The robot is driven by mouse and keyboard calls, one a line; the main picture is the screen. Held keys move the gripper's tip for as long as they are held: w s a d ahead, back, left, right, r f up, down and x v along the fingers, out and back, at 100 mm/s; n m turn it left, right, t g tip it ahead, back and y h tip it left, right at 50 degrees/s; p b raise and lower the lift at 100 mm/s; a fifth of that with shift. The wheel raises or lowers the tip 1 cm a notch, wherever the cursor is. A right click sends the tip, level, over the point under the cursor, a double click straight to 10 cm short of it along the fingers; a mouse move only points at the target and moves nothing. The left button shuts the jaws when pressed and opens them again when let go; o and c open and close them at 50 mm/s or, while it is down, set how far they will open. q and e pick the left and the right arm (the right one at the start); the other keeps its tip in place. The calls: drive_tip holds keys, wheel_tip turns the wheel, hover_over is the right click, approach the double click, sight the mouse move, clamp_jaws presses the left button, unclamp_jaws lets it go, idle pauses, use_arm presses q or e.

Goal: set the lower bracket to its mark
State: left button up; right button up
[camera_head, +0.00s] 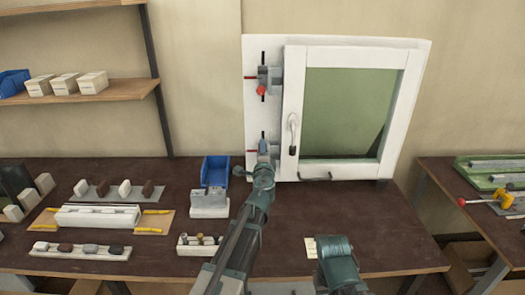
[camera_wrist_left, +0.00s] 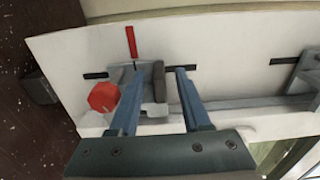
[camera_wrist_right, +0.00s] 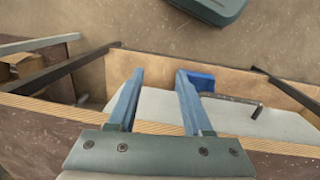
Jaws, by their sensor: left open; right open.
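The lower bracket (camera_wrist_left: 158,82) is a grey clamp piece with a red knob (camera_wrist_left: 103,97), on a dark slot (camera_wrist_left: 95,75) in the white panel (camera_wrist_left: 70,50). The red mark (camera_wrist_left: 131,42) is a short line beside the slot; a thin pointer on the bracket lies close to its end. My left gripper (camera_wrist_left: 157,70) is open, with fingers either side of the bracket; contact is unclear. In the head view it largely hides the bracket, beside the red mark (camera_head: 251,151). My right gripper (camera_wrist_right: 160,74) is open and empty near the bench edge.
The upper bracket (camera_head: 268,80) sits higher on the panel. A white window frame (camera_head: 293,90) with a handle (camera_head: 293,130) stands to the right. A blue bin (camera_head: 215,170) and grey block (camera_head: 209,204) stand left of my arm. The bench's right part is mostly clear.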

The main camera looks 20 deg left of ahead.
use_arm(q)
drive_tip(key=v, duration=1.3)
drive_tip(key=shift+s, duration=0.3)
drive_tip(key=shift+s+d, duration=0.1)
use_arm(e)
drive_tip(key=shift+s, duration=0.1)
